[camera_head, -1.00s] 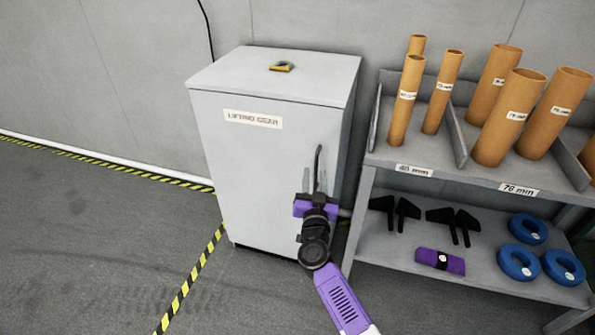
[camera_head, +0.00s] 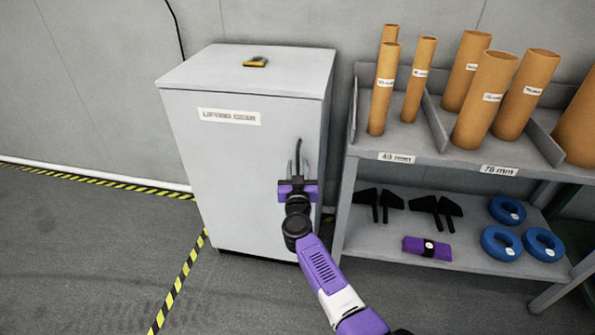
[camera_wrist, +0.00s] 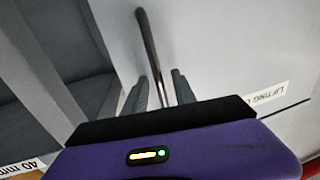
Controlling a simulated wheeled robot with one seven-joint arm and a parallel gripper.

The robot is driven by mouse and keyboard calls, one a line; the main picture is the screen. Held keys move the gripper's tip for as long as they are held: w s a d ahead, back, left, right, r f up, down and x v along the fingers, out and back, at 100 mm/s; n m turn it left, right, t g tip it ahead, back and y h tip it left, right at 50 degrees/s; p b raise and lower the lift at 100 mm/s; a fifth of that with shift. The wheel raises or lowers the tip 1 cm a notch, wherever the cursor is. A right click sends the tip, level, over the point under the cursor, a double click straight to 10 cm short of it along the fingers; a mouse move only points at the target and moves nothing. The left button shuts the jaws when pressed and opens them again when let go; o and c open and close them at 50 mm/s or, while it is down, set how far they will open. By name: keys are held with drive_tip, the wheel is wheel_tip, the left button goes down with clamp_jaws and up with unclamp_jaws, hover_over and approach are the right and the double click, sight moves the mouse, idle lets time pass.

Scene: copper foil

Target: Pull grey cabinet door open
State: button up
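The grey cabinet (camera_head: 235,160) stands against the wall, its front labelled "LIFTING GEAR", and its door looks shut. A dark upright bar handle (camera_head: 299,148) is on the right side of the door; it also shows in the wrist view (camera_wrist: 147,35). My gripper (camera_head: 297,168) is in front of the door at the handle. In the wrist view, the two grey fingers of my gripper (camera_wrist: 158,88) stand apart, one on each side of the handle, with narrow gaps showing. The lower part of the handle is hidden behind the gripper body.
A grey shelf rack (camera_head: 350,200) stands close to the cabinet's right, with cardboard tubes (camera_head: 483,98), blue rings (camera_head: 507,210) and black brackets (camera_head: 378,200). A yellow object (camera_head: 256,61) lies on the cabinet. The floor (camera_head: 90,260) to the left is open, with striped tape.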

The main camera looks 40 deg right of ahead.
drive_tip(key=shift+w+d, duration=0.25)
drive_tip(key=shift+w, duration=0.05)
clamp_jaws()
idle(1.3)
